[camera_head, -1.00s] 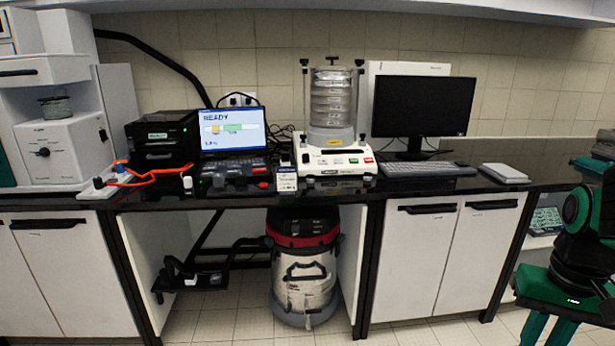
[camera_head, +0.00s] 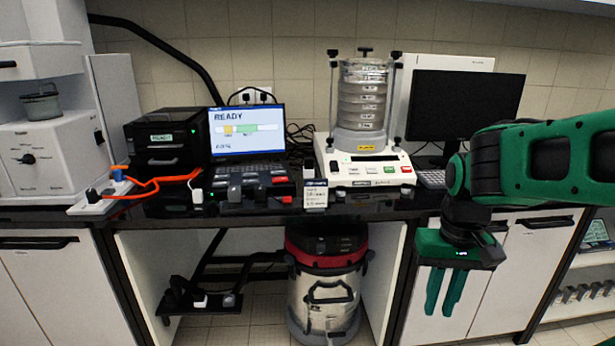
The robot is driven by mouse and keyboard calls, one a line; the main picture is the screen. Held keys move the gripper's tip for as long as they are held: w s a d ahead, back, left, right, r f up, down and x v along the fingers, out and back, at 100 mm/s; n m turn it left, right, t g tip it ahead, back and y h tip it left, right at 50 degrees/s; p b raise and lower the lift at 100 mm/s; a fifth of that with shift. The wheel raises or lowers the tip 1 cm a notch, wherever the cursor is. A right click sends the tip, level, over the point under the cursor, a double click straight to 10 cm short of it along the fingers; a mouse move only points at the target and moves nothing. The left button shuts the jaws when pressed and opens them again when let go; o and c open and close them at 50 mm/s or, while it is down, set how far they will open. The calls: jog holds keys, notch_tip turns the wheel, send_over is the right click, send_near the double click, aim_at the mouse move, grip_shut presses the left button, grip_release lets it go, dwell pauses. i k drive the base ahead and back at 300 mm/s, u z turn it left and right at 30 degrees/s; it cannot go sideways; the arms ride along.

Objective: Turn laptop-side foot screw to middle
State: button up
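The sieve shaker (camera_head: 370,172) stands on the black bench, right of the laptop (camera_head: 247,133). It has a white base with a stack of clear sieves clamped on top. Its laptop-side foot screw is too small or hidden to make out at the base's left corner. The laptop screen reads READY above a bar with yellow and green parts. My gripper (camera_head: 442,310) hangs fingers down in front of the bench, right of and lower than the shaker. Its two green fingers are apart with nothing between them.
A small label stand (camera_head: 315,195) is at the bench edge before the shaker's left corner. A dark monitor (camera_head: 466,107) stands right of the shaker. A black printer-like box (camera_head: 165,142) and orange cable lie left. A vacuum cleaner (camera_head: 325,285) stands below the bench.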

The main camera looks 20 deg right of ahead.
aim_at(340, 190)
jog(key=z, duration=0.2)
jog(key=i, duration=1)
jog(key=z, duration=0.45)
